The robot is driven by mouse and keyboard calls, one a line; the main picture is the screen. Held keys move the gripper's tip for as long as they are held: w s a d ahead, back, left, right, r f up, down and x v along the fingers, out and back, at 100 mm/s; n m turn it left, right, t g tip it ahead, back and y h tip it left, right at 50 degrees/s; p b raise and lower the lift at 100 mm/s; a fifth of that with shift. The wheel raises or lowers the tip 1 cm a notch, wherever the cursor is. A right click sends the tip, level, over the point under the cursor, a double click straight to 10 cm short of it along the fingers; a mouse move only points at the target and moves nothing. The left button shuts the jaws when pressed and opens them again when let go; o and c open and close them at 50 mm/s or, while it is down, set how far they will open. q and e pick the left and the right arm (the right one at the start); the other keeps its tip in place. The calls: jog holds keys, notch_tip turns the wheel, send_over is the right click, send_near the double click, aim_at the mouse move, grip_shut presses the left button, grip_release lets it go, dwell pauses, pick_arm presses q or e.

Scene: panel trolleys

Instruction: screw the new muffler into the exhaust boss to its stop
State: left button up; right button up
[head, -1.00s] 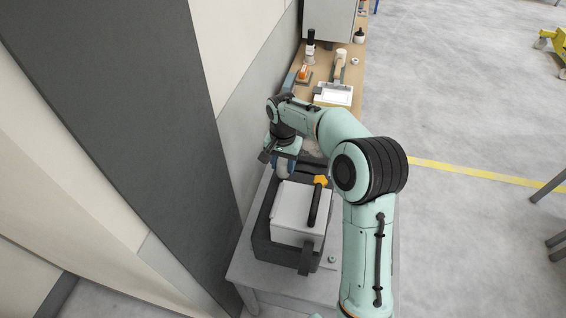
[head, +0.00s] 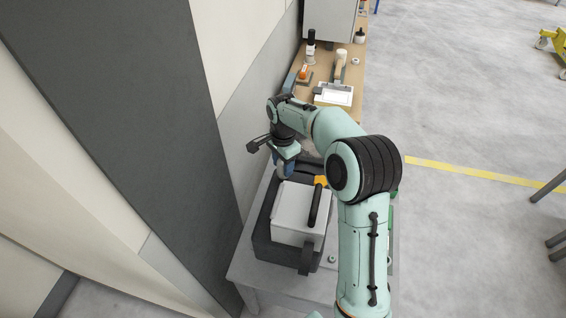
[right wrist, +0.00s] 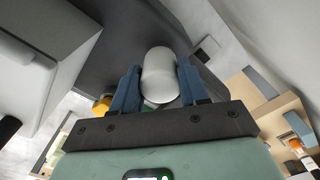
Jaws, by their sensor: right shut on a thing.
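My right gripper (head: 284,170) is at the far left corner of the machine (head: 296,214), a light grey box on a dark base. In the right wrist view, its blue fingers (right wrist: 157,88) are shut on the muffler (right wrist: 159,72), a smooth pale grey cylinder with a rounded end. The exhaust boss is hidden, so I cannot tell how the muffler sits in it. My left gripper is not in view.
The machine has a black handle (head: 315,206) and an orange part (head: 320,181), and stands on a grey table (head: 255,272) close to the wall. Behind is a wooden bench (head: 346,66) with bottles and a white tray (head: 334,96).

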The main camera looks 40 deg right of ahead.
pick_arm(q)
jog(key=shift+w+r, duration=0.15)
pick_arm(e)
jog(key=m, duration=0.3)
dwell(0.4)
jog(key=shift+m, duration=0.7)
jog(key=m, duration=0.5)
jog(key=shift+f+p, duration=0.1)
jog(key=shift+p, duration=0.25)
jog(key=o, duration=1.3)
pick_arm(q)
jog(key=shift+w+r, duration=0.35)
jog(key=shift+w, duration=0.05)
pick_arm(e)
jog(key=shift+o, duration=0.2)
jog(key=shift+w, duration=0.1)
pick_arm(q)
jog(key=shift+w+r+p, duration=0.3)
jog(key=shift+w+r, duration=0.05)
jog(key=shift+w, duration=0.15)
pick_arm(e)
notch_tip(320, 180, up, 14)
jog(key=shift+f, duration=0.25)
